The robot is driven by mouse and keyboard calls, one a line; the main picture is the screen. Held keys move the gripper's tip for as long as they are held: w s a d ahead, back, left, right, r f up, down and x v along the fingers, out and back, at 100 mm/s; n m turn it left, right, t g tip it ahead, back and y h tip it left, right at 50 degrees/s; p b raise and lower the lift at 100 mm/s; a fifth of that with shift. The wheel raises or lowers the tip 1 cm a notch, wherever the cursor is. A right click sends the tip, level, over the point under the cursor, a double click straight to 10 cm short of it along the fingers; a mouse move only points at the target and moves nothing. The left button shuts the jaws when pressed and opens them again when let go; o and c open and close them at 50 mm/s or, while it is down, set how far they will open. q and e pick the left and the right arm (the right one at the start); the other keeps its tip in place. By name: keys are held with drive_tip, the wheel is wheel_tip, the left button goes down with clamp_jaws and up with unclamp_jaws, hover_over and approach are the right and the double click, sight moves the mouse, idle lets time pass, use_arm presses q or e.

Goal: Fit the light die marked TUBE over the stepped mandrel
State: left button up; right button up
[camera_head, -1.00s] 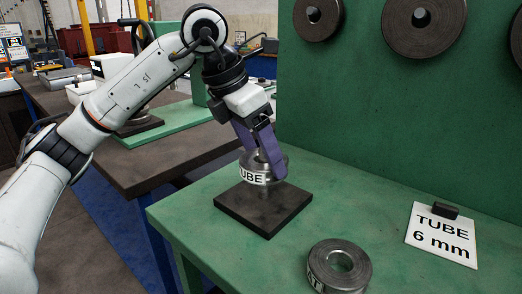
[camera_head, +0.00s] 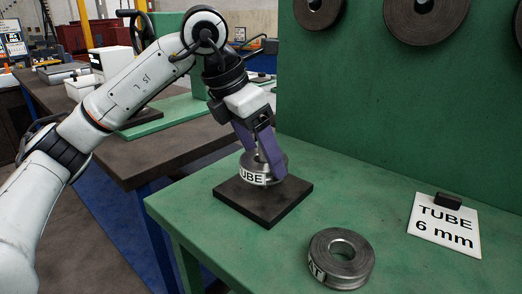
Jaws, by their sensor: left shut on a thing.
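The light grey metal die marked TUBE (camera_head: 252,177) is held level low over the dark square base plate (camera_head: 262,208). My left gripper (camera_head: 268,165) is shut on it, with purple fingers coming down from above and one finger along its right side. A thin piece of the stepped mandrel (camera_head: 258,150) shows above the die's hole, so the die appears to be around it. The fingers and die hide the rest of the mandrel. I cannot tell whether the die touches the base plate. My right gripper is not in view.
A second ring die (camera_head: 362,262), its label partly seen, lies at the front of the green bench (camera_head: 400,190). A card reading TUBE 6 mm (camera_head: 443,226) lies at right with a small black block. Large rings hang on the green back panel (camera_head: 370,100).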

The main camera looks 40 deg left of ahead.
sight(259, 163)
use_arm(q)
drive_tip(key=shift+f+b, duration=1.15)
drive_tip(key=shift+f, duration=0.45)
drive_tip(key=o, duration=1.5)
drive_tip(key=shift+f, duration=0.1)
drive_tip(key=p+v, duration=0.1)
drive_tip(key=v, duration=0.8)
drive_tip(key=shift+r+p, duration=0.3)
drive_tip(key=shift+p, duration=0.1)
drive_tip(key=shift+s+r, duration=0.3)
drive_tip(key=shift+r, duration=0.1)
drive_tip(key=shift+a, duration=0.1)
